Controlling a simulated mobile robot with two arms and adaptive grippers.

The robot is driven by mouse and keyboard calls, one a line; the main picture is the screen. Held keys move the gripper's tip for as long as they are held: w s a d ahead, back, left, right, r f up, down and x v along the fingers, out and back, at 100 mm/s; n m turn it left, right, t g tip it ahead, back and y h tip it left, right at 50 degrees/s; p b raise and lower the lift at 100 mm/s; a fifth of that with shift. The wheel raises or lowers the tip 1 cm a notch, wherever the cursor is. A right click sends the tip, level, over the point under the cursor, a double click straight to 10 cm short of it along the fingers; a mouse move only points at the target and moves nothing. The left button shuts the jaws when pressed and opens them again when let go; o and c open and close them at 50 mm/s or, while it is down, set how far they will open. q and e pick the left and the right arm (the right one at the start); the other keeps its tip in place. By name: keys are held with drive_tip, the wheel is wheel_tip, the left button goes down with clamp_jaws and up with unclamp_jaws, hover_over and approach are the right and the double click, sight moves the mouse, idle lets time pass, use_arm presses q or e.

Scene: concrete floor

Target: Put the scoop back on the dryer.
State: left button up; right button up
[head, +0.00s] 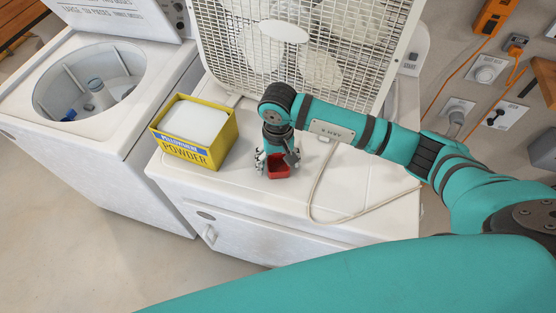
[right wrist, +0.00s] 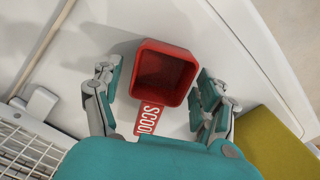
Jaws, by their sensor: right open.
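The red scoop (head: 279,168) stands on the white top of the dryer (head: 375,182), near its front edge. In the right wrist view the scoop (right wrist: 165,70) shows its open square cup, and its labelled handle points toward my wrist. My right gripper (head: 277,160) is low over the dryer top with its fingers open. In the right wrist view, one finger is on each side of the scoop, with a visible gap on the left; whether the right finger touches it I cannot tell. My left gripper is not in view.
A yellow box of powder (head: 190,152) stands on the dryer, left of the gripper. A white box fan (head: 300,55) stands behind, and its cord (head: 318,185) lies across the top at right. An open washer (head: 75,120) is at the left.

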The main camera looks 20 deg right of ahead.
sight(278, 167)
drive_tip(key=shift+r, duration=0.25)
wheel_tip(278, 167, up, 12)
drive_tip(key=b, duration=0.4)
